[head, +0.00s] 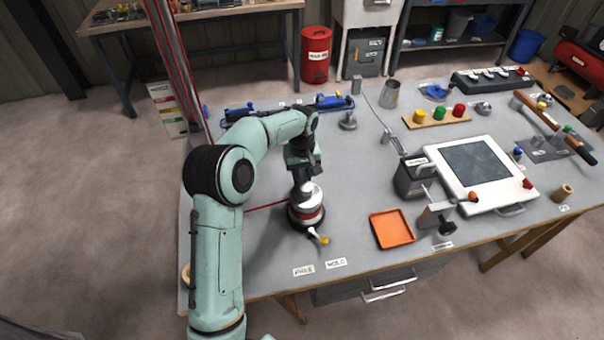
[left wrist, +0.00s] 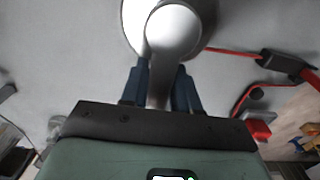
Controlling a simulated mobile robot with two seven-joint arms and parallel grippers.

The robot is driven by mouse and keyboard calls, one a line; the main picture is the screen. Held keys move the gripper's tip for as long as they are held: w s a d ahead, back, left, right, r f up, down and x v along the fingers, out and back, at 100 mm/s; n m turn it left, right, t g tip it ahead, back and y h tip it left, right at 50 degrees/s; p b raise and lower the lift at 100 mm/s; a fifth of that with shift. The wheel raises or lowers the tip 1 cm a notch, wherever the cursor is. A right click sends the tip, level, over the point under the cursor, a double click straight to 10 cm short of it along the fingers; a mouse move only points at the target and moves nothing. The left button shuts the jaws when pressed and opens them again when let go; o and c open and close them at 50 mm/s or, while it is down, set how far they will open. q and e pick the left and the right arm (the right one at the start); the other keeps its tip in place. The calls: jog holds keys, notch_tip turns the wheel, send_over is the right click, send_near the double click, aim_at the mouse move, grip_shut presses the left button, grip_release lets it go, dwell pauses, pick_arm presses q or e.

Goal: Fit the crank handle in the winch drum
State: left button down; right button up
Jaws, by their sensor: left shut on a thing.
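The winch drum (head: 306,213) stands on the bench, with a silver top, a red band and a dark base. A short lever with a yellow knob (head: 325,240) sticks out at its front. My left gripper (head: 305,182) points down just above the drum. In the left wrist view its dark fingers (left wrist: 160,90) are shut on a grey metal piece, which looks like the crank handle (left wrist: 173,35). The handle's rounded end covers part of a pale disc, the drum top (left wrist: 135,22). I cannot tell whether the handle is seated in the drum. My right gripper is not in view.
An orange tray (head: 391,229) lies right of the drum, with a dark grey box (head: 411,180) behind it. A red line (head: 266,206) runs left from the drum. Labels reading FREE (head: 303,270) and HOLD (head: 336,263) lie at the front. A white framed panel (head: 478,168) is further right.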

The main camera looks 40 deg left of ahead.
pick_arm(q)
jog(key=shift+f, duration=0.1)
dwell(0.3)
jog(key=shift+c, duration=1.9)
grip_release()
jog(key=shift+r+p, duration=1.1)
jog(key=shift+r, duration=2.9)
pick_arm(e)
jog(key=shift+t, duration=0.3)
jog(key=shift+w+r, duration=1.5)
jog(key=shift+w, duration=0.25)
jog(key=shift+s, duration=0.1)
